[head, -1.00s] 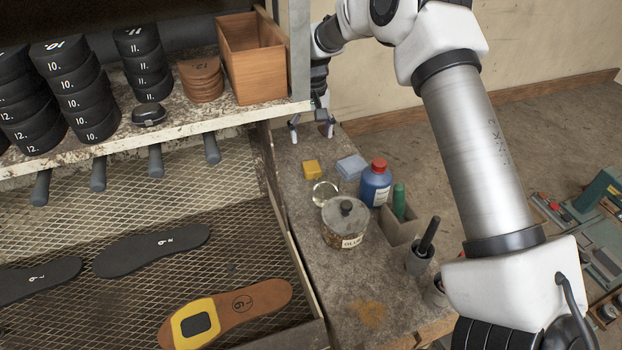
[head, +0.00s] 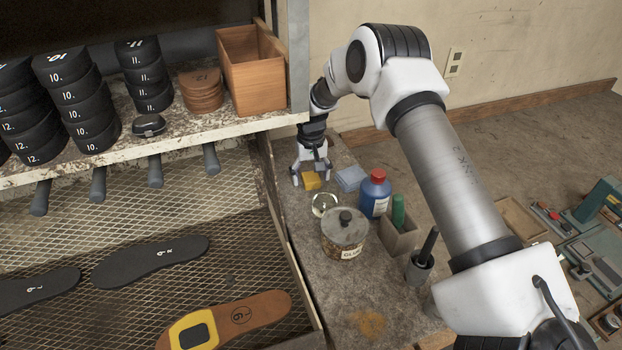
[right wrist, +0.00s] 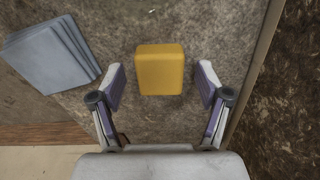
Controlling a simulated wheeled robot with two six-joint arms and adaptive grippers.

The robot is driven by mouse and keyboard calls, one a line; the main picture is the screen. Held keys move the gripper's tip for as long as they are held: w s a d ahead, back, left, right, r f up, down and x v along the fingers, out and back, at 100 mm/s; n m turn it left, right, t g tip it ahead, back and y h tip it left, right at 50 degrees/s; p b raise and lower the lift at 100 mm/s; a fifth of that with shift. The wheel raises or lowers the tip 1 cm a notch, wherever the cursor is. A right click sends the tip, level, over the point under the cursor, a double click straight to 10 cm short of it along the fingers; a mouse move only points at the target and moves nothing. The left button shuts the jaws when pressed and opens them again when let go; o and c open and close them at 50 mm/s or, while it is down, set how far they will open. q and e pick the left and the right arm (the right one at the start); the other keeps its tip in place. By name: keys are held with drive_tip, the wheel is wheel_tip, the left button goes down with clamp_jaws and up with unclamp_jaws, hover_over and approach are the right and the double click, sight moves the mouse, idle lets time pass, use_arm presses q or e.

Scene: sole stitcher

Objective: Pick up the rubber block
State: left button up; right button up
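The rubber block, which I take to be the small yellow block (head: 312,181), lies on the stone-like bench top near its far end. In the right wrist view the yellow block (right wrist: 160,70) sits centred between and slightly ahead of the fingertips, with a gap on each side. My right gripper (head: 310,176) is open and empty, pointing down over the block. Its fingers also show in the right wrist view (right wrist: 160,84), spread wider than the block and apart from it. My left gripper is not in view.
A blue-grey stack of sheets (head: 351,178) lies close beside the block. A glass dish (head: 324,204), a blue bottle with red cap (head: 375,197) and a glue pot (head: 344,236) stand nearer. The shelf (head: 215,128) and mesh tray (head: 205,180) are left.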

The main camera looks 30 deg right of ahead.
sight(316, 176)
drive_tip(key=c, duration=1)
drive_tip(key=shift+d+r+b, duration=0.15)
drive_tip(key=shift+b, duration=0.55)
drive_tip(key=r, duration=0.2)
drive_tip(key=r+b, duration=0.1)
drive_tip(key=r, duration=0.1)
drive_tip(key=d+r+b, duration=0.1)
drive_tip(key=r, duration=0.1)
drive_tip(key=shift+s+r, duration=0.2)
drive_tip(key=shift+r, duration=0.1)
drive_tip(key=shift+s+d+b, duration=0.7)
drive_tip(key=shift+d+b, duration=0.05)
drive_tip(key=shift+d, duration=2.25)
drive_tip(key=shift+s+d+b, duration=0.75)
drive_tip(key=shift+d, duration=2.3)
drive_tip(key=shift+s+d+b, duration=0.7)
drive_tip(key=shift+d+b, duration=0.05)
drive_tip(key=shift+d, duration=2.25)
